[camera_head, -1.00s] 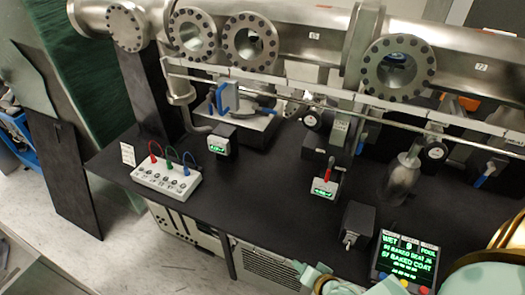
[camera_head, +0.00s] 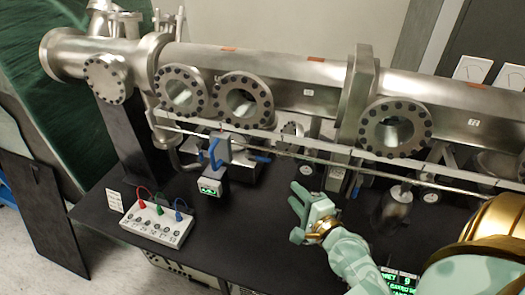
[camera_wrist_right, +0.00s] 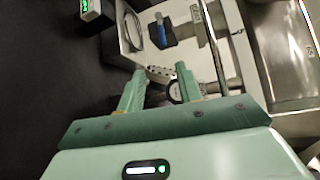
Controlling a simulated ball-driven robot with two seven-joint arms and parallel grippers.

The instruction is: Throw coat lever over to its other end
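No lever bears a readable "coat" label, so I cannot tell which is the coat lever. In the head view, a blue handle (camera_head: 215,152) stands above a small box with a green display (camera_head: 210,186). A white box (camera_head: 158,222) with several small knobs or toggles has red, green and blue leads. My right gripper (camera_head: 294,198) is open and empty above the bench, right of the green display box. In the right wrist view, its fingers (camera_wrist_right: 158,82) are spread, with a round gauge (camera_wrist_right: 175,92) beyond them. My left gripper is not in view.
A steel chamber (camera_head: 300,85) with bolted flanges runs along the back. A thin rail (camera_head: 310,158) crosses in front of it. A black display with green text (camera_head: 398,282) is partly hidden by my arm. The black bench top (camera_head: 235,235) is clear at front middle.

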